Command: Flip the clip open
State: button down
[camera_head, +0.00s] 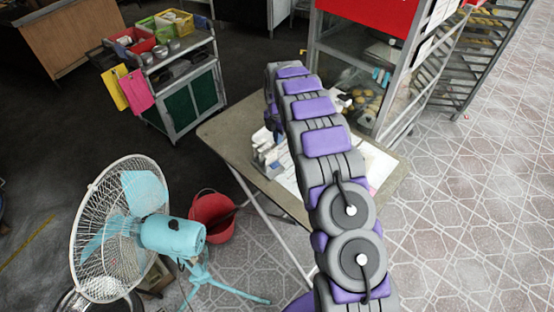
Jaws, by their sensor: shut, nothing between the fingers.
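I cannot make out a clip in this view. My purple and grey arm rises from the bottom right and passes over a small folding table (228,132). It bends downward at its far end, near the table's back left part. My gripper's fingers do not show; the arm hides that spot. White and grey items (267,155) lie on the table to the left of the arm, partly covered by it. White sheets (376,165) show on the table to the right of the arm.
A blue fan (172,236) with a white cage stands at the lower left, with a red bucket (212,215) beside it. A green cart (193,102) stands behind the table. A glass-fronted cabinet (365,75) and racks stand at the back right. Tiled floor is clear at right.

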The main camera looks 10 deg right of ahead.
aim_at(277, 166)
jog(key=shift+a+f, duration=0.1)
jog(key=f+b, duration=0.1)
jog(key=f, duration=0.6)
jog(key=f+b, duration=0.2)
jog(key=f, duration=0.4)
jog(key=shift+a+f, duration=0.2)
jog(key=shift+f, duration=0.2)
jog(key=shift+s+d+t+y+p, duration=0.2)
jog(key=shift+s+t+y+p, duration=0.1)
jog(key=shift+t+p, duration=0.1)
jog(key=shift+s, duration=0.1)
jog(key=shift+s+d+f+p, duration=0.4)
jog(key=shift+s+p, duration=0.1)
jog(key=shift+p, duration=0.25)
jog(key=shift+f, duration=0.1)
jog(key=shift+w+a, duration=0.15)
jog(key=shift+w, duration=0.05)
